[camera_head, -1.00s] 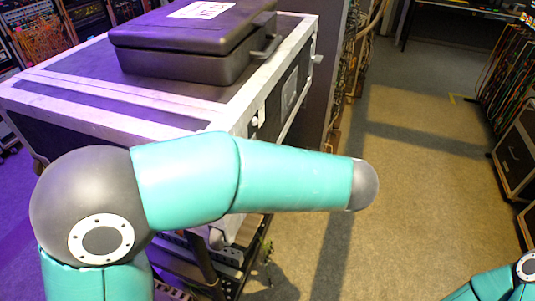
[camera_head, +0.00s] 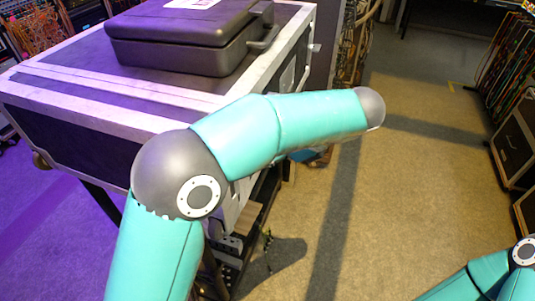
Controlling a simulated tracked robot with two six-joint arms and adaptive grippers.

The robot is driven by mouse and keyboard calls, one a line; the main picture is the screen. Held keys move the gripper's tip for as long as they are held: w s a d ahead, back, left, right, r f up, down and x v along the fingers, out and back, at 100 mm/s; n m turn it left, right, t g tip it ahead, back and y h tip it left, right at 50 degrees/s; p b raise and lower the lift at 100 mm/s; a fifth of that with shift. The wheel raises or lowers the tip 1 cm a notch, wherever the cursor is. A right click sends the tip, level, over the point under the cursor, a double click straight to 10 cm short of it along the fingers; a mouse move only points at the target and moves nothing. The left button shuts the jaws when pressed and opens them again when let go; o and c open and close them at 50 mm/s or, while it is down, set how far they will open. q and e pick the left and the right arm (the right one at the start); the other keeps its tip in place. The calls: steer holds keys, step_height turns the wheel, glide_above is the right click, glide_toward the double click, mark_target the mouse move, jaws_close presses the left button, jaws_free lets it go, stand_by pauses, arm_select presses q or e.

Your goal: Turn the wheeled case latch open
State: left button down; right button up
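The wheeled case (camera_head: 100,119) is a large dark case with pale metal edges, on the left in the head view. Its right side face carries the metal fittings, and my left arm crosses in front of much of that face. I cannot make out the latch clearly; it is hidden or too small to tell. My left arm's teal links reach across the case's near right corner, and its gripper is hidden behind or below them. Of my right arm, only teal links show at the lower right corner; its gripper is out of view.
A black hard case (camera_head: 190,40) with a handle lies on top of the wheeled case. Cable racks (camera_head: 510,70) and dark cases (camera_head: 516,145) line the right side. The floor (camera_head: 415,180) between is clear.

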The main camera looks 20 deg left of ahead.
arm_select(q)
steer(key=shift+s+f, duration=0.15)
steer(key=shift+f, duration=0.05)
steer(key=c, duration=1.4)
jaws_free()
steer(key=shift+o, duration=0.9)
steer(key=shift+s+a+r, duration=0.1)
steer(key=shift+s+r, duration=0.05)
steer(key=shift+r, duration=0.1)
steer(key=v, duration=0.7)
steer(key=shift+d, duration=0.25)
